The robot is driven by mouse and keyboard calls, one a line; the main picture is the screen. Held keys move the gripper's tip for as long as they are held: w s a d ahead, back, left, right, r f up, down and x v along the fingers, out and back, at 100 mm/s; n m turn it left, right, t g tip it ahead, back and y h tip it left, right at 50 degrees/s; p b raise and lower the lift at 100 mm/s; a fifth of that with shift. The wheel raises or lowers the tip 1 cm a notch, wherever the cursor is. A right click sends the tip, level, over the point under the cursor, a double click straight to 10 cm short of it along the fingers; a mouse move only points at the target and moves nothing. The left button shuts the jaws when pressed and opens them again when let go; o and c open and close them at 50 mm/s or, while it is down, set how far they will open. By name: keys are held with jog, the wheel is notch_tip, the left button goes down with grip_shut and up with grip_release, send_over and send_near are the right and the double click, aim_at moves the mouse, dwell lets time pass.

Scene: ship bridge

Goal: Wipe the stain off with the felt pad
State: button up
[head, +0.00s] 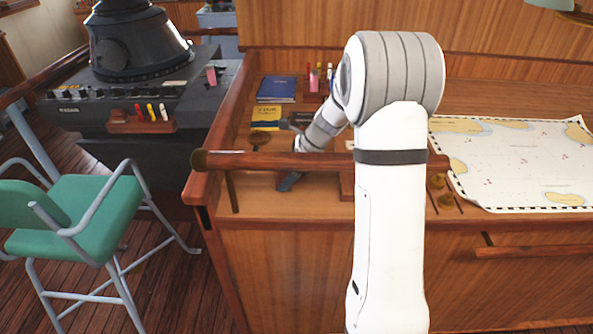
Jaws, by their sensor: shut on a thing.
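The wooden rail (250,161) runs along the desk front. Markers (315,78) stand at the back. A chart (520,160) covers the right. A green chair (75,215) stands left.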

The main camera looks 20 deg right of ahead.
jog(key=shift+w+a, duration=0.15)
jog(key=shift+a, duration=0.65)
jog(key=shift+w+a+r+p, duration=0.15)
jog(key=shift+r+p, duration=0.2)
jog(key=shift+p, duration=0.2)
jog(key=r+p, duration=0.2)
jog(key=r, duration=0.1)
jog(key=shift+s+r, duration=0.2)
jog(key=shift+r, duration=0.05)
jog(key=shift+w+r+p, duration=0.15)
jog(key=shift+r+p, duration=1.55)
jog(key=shift+r, duration=0.25)
